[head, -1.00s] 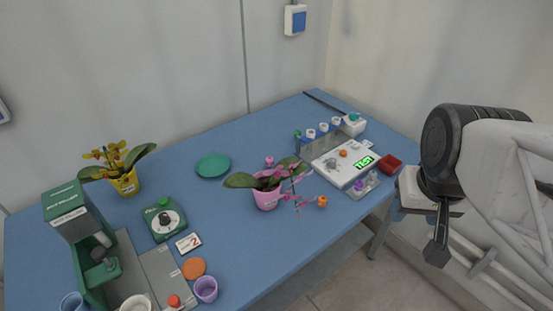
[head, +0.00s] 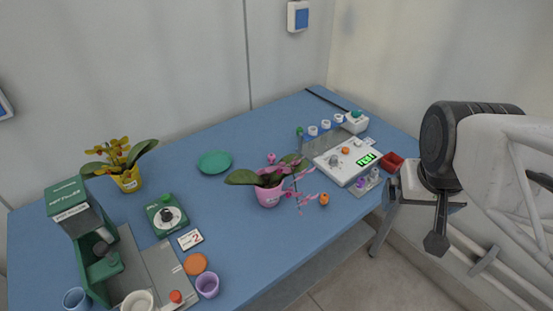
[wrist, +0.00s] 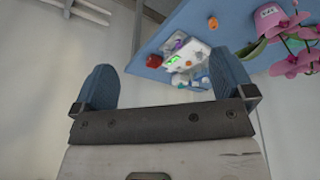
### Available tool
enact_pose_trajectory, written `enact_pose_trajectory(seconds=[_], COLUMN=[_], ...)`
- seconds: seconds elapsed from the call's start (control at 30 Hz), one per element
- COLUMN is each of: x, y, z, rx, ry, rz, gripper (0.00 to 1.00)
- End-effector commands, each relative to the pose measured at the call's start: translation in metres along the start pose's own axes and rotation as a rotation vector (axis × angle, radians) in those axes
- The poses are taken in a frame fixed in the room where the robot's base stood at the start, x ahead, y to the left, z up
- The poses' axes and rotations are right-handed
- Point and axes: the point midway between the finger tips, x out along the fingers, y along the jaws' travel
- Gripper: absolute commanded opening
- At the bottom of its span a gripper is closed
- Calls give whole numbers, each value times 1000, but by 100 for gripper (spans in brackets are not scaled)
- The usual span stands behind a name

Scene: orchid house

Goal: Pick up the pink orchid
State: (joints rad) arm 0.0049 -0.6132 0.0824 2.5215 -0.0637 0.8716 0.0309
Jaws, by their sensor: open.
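The pink orchid stands upright in a pink pot (head: 269,194) near the table's front edge in the head view. It has dark green leaves and a drooping spray of pink flowers over the right side. In the wrist view its pot (wrist: 268,18) and flowers are at the upper right, partly cut off by the frame edge. My gripper (head: 436,245) hangs off the table's right end, well apart from the orchid. In the wrist view its two blue-grey fingers (wrist: 166,82) are wide apart with nothing between them.
A yellow-potted orchid (head: 128,182) stands at the left. A white device with a green display (head: 347,161) and a red box (head: 392,162) stand at the table's right end. A green machine (head: 80,220) fills the front left. A flat green saucer (head: 214,163) lies behind the pink orchid.

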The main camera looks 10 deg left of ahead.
Motion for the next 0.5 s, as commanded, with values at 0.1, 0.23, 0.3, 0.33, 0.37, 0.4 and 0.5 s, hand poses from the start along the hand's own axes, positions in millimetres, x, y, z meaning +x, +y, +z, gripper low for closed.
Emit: enact_pose_trajectory(seconds=[0.1, 0.23, 0.3, 0.33, 0.37, 0.4, 0.5], x=[13, 29, 39, 44, 48, 53, 68], y=[6, 11, 12, 11, 11, 9, 2], z=[-23, -59, -80, -89, -98, -110, -138], rx=[-36, -101, -148, -169, -191, -222, -303], ry=[56, 151, 210, 236, 262, 297, 381], rz=[43, 97, 121, 129, 135, 142, 147], gripper=[100, 100, 100, 100, 100, 100, 100])
